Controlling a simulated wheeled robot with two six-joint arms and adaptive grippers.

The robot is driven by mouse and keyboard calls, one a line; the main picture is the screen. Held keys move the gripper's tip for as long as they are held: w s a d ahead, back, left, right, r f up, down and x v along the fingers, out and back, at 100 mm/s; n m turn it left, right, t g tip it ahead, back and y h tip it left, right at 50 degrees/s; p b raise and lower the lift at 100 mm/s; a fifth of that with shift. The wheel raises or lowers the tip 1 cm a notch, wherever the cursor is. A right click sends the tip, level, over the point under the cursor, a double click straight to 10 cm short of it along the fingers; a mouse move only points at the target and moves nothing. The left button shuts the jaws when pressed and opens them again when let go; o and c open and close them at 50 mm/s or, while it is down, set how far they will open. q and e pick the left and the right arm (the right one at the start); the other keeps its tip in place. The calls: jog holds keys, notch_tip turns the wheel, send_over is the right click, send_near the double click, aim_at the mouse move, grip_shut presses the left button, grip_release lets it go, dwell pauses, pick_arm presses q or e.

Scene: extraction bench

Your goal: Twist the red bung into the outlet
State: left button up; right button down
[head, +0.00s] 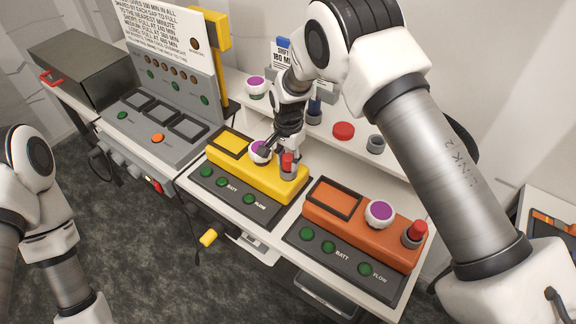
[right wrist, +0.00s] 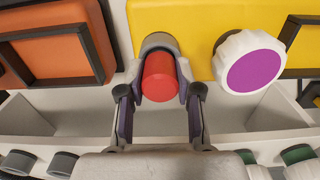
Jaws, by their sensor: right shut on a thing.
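The red bung (head: 287,162) stands at the right end of the yellow unit (head: 252,172), in or against its grey outlet (head: 289,174). In the right wrist view the red bung (right wrist: 159,78) fills the space between my right gripper's (right wrist: 158,85) two fingers, with the grey outlet (right wrist: 159,42) right behind it. My right gripper (head: 281,150) is shut on the bung. I cannot tell how deep the bung sits. My left arm shows at the left edge, but its gripper is out of view.
A white knob with a purple cap (right wrist: 250,62) sits close beside the outlet. The orange unit (head: 350,228) has its own knob (head: 379,213) and red bung (head: 417,230). A shelf behind holds a red disc (head: 343,131) and a grey cup (head: 375,145). A grey console (head: 160,125) stands left.

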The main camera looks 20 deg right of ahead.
jog(key=shift+f+m, duration=0.1)
jog(key=shift+m, duration=1.1)
jog(key=c, duration=0.8)
grip_release()
jog(key=shift+o, duration=0.2)
